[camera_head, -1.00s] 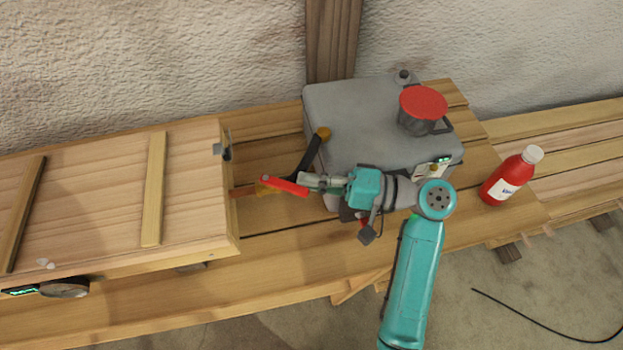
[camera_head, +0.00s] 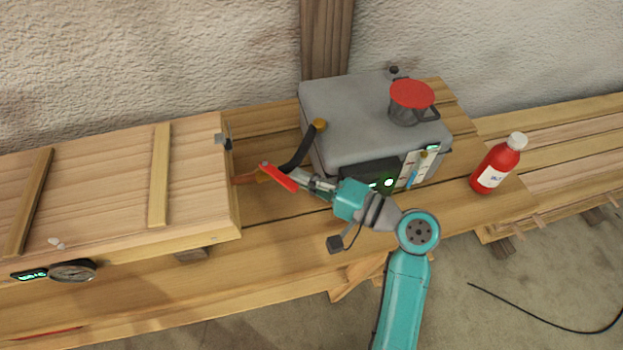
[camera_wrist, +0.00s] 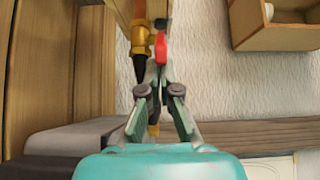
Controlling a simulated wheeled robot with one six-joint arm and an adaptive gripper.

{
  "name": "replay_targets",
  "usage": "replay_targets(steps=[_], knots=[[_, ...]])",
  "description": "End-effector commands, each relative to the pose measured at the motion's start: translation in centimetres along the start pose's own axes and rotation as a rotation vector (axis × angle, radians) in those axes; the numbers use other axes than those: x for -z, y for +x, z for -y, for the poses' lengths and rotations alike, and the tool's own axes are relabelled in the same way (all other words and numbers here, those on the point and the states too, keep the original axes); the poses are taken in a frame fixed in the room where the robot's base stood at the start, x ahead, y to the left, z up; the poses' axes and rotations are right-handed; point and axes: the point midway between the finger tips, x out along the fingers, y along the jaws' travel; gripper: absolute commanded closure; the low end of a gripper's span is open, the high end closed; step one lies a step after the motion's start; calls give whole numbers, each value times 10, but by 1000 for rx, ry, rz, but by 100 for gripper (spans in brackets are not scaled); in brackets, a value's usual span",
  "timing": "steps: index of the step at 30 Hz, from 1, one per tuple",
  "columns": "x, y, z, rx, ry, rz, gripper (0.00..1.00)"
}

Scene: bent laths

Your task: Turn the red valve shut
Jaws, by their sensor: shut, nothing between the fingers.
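The red valve handle (camera_head: 280,177) is a short red lever on a brass-coloured fitting beside the wooden box's right end. It slants down to the right in the head view. In the wrist view the red handle (camera_wrist: 160,48) appears end-on beside the brass valve body (camera_wrist: 143,38). My gripper (camera_head: 304,181) is shut and empty, its tips close against the right end of the handle. In the wrist view my gripper (camera_wrist: 157,76) is just below the handle; I cannot tell whether they touch.
A black hose (camera_head: 303,147) curves from the valve to the grey machine (camera_head: 345,120), which has a red-topped cap (camera_head: 412,94). A red bottle (camera_head: 495,167) stands right of it. The slatted wooden box (camera_head: 110,190) and a round gauge (camera_head: 73,272) are left.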

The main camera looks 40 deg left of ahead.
Motion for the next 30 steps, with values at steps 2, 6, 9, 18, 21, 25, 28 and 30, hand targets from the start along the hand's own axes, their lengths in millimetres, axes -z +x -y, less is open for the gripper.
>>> replay_targets(steps=[2,6,9,18,21,25,28,30], knots=[[-9,0,-2,-1,0,-72,100],[-21,1,-1,-1,1,-201,100],[-28,2,-1,-1,0,-287,100],[-41,6,0,0,0,-335,100],[-44,8,0,0,0,-334,100],[-48,9,0,-1,0,-334,100],[-49,10,-1,-2,1,-333,100],[-50,11,-1,-2,1,-332,100]])
